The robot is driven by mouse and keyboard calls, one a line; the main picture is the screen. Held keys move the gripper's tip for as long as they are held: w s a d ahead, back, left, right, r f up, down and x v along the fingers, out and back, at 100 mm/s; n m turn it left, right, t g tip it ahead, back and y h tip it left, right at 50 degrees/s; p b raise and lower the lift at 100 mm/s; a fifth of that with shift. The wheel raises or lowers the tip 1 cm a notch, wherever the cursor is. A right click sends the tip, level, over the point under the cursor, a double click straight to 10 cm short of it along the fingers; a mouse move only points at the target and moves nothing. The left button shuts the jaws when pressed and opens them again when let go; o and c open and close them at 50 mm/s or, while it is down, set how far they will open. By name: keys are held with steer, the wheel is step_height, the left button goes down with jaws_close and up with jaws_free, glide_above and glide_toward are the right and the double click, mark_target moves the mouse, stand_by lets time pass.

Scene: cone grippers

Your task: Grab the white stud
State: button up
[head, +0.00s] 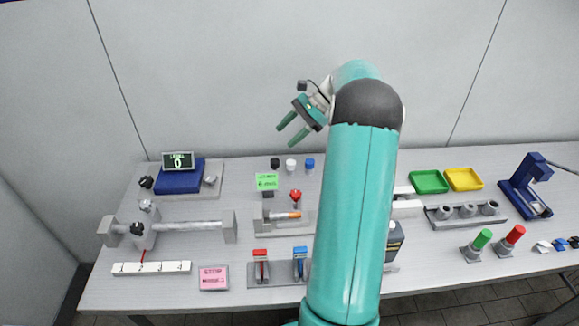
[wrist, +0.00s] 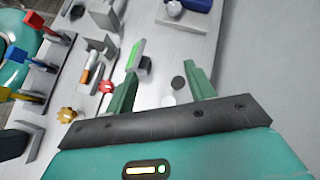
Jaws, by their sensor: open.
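The white stud (head: 291,165) stands near the back of the table, between a black stud (head: 275,163) and a blue stud (head: 309,163). My gripper (head: 287,135) is open and empty, in the air above and behind the studs in the head view. In the wrist view the white stud (wrist: 168,101) shows low between the two green fingers of my gripper (wrist: 161,74), partly cut off by the gripper body. The black stud (wrist: 179,82) is beside it, also between the fingers. The blue stud cannot be made out there.
A green sign (head: 267,181) stands just in front of the studs, with a red knob (head: 295,195) nearby. A blue box with a display (head: 178,161) is at the left. Green (head: 429,181) and yellow (head: 463,179) trays are at the right. The wall rises behind the table.

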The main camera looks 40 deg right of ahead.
steer(key=s+d+f+m+t+y, duration=0.1)
steer(key=s+d+f+m+t, duration=0.1)
steer(key=s+d+f, duration=0.35)
steer(key=s+d+f+m+t+y, duration=0.1)
steer(key=s+d+f+m+t, duration=0.15)
steer(key=d, duration=0.55)
glide_toward(291, 168)
steer(key=shift+g, duration=0.35)
steer(key=w+a, duration=0.1)
steer(key=w, duration=0.1)
steer(key=w+a+f, duration=0.1)
steer(key=a, duration=0.1)
steer(key=w+a+f, duration=0.1)
steer(key=w, duration=0.1)
steer(key=shift+w+a+f, duration=0.1)
steer(key=shift+w+a, duration=0.05)
steer(key=shift+w, duration=0.2)
steer(key=shift+c, duration=0.4)
steer(key=c, duration=1)
